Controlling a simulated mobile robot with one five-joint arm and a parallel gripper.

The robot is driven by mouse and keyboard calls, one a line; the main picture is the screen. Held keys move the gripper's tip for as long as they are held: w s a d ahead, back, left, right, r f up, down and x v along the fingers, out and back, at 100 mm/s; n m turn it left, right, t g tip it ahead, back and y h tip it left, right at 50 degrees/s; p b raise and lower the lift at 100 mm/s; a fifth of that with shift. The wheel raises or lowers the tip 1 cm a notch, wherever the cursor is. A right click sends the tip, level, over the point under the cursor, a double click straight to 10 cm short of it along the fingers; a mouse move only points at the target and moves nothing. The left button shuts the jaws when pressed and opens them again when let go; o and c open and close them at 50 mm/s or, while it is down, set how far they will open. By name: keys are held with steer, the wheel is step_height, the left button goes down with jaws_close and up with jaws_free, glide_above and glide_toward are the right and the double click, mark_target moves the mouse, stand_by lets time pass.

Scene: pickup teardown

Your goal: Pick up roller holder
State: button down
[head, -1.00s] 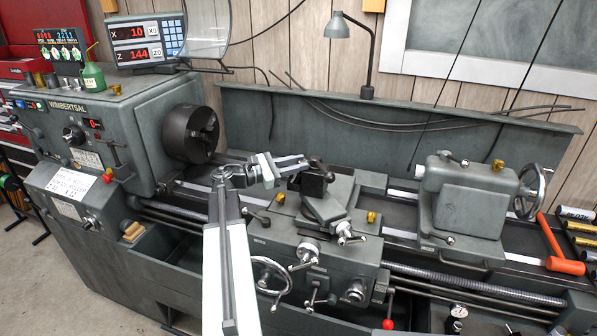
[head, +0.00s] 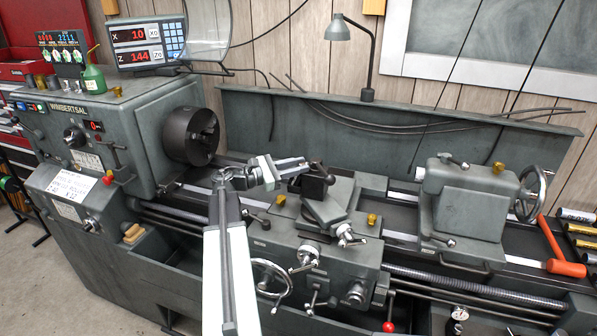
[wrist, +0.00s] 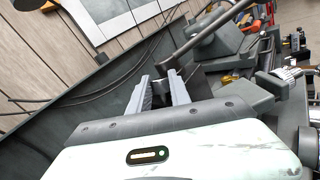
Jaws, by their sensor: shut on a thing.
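My gripper (head: 305,162) is over the middle of the lathe, at the tool post (head: 313,186). In the wrist view its two grey fingers (wrist: 161,78) are a little apart, with a dark piece between them. I take this to be the roller holder (head: 322,170), a small dark part at the fingertips by the top of the tool post. My gripper is shut on it. The fingers hide part of it, and I cannot tell whether it is touching the post.
The chuck (head: 190,136) is to the left and the tailstock (head: 464,200) to the right. A lamp (head: 350,45) stands on the back guard (head: 260,125). A hammer with an orange handle (head: 566,268) lies at the right end. Levers and handwheels stick out in front.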

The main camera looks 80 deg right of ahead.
steer(key=shift+r, duration=0.15)
steer(key=shift+n+g, duration=0.3)
steer(key=shift+n, duration=0.1)
step_height(320, 180, up, 8)
steer(key=p, duration=0.7)
steer(key=shift+w+r, duration=0.1)
steer(key=shift+r, duration=0.15)
steer(key=f+n+b, duration=0.1)
steer(key=f+b, duration=0.2)
steer(key=b, duration=0.1)
steer(key=w+f+n+g+h+b, duration=0.1)
steer(key=f+b, duration=0.2)
steer(key=b, duration=0.2)
steer(key=f+h+b, duration=0.1)
steer(key=f+b, duration=0.2)
steer(key=b, duration=0.2)
steer(key=shift+w+d+f+n+g, duration=0.15)
steer(key=shift+d+f+n+g, duration=0.05)
steer(key=shift+f+n+g, duration=0.2)
steer(key=shift+r, duration=0.1)
steer(key=c, duration=1.1)
jaws_free()
